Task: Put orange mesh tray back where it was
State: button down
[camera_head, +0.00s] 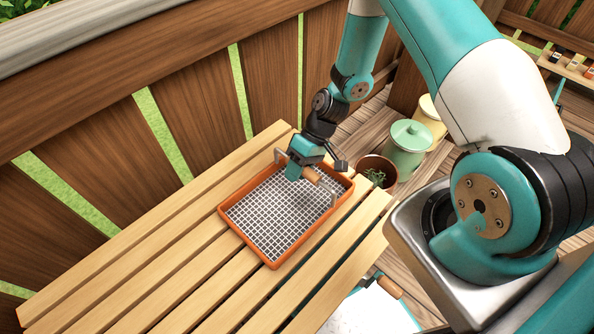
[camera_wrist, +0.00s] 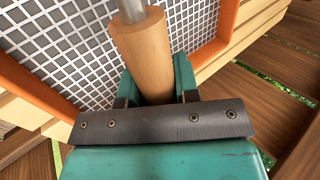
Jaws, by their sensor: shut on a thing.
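The orange mesh tray (camera_head: 248,243) is at the far right end of the slatted wooden table, with a grey wire mesh inside its orange rim. It looks level and on the slats, but I cannot tell whether it touches them. A wooden grip (camera_head: 312,176) on a metal bar spans the tray near its far end. My gripper (camera_head: 305,172) reaches down from above and is shut on this grip. In the wrist view the grip (camera_wrist: 150,55) sits between my jaws, with the mesh and the tray's orange rim (camera_wrist: 228,35) beyond it.
The slatted table (camera_head: 150,275) is bare left of the tray. A wooden fence (camera_head: 195,110) runs behind it. A plant pot (camera_head: 376,166), a green lidded canister (camera_head: 407,145) and a yellow canister (camera_head: 432,115) stand beyond the table's right end. A wood-handled tool (camera_head: 388,285) lies below right.

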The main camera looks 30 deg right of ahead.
jog(key=shift+f, duration=0.2)
jog(key=c, duration=0.9)
grip_release()
jog(key=shift+r, duration=0.1)
jog(key=shift+o, duration=0.2)
jog(key=shift+d+r, duration=0.2)
jog(key=shift+r, duration=0.15)
jog(key=w+d+r, duration=0.2)
jog(key=d+r, duration=0.2)
jog(key=r, duration=1)
jog(key=s+a+r+n+h, duration=0.1)
jog(key=s+a+r, duration=0.25)
jog(key=r, duration=0.25)
jog(key=s+a+r+n+h, duration=0.1)
jog(key=s+a+r, duration=0.1)
jog(key=a+r, duration=0.3)
jog(key=s+a+r+n+t, duration=0.1)
jog(key=s+a+r+t, duration=0.1)
jog(key=s+r, duration=0.7)
jog(key=s+a, duration=0.1)
jog(key=s, duration=0.3)
jog(key=shift+s+h, duration=0.15)
jog(key=shift+h, duration=0.15)
